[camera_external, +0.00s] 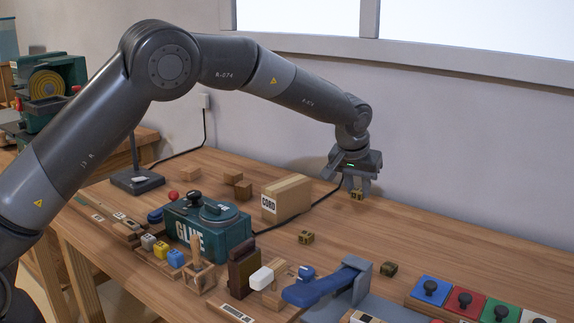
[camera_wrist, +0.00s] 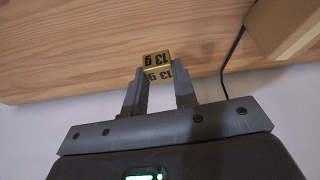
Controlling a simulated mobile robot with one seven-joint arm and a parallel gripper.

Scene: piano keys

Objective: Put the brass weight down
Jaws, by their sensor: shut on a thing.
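A small brass weight (camera_external: 357,195) is between the fingertips of my gripper (camera_external: 355,188), over the back of the table near the wall. In the wrist view the brass weight (camera_wrist: 156,58) shows black "13 g" marks, and my gripper (camera_wrist: 158,76) is shut on it. I cannot tell whether the weight touches the wood.
A cardboard box marked CORD (camera_external: 286,198) stands left of my gripper, with a black cable (camera_external: 325,198) beside it. A green GLUE box (camera_external: 206,228) is further left. A blue lever (camera_external: 325,283) and coloured knob panels (camera_external: 468,302) are at the front. The tabletop (camera_external: 440,240) right of my gripper is clear.

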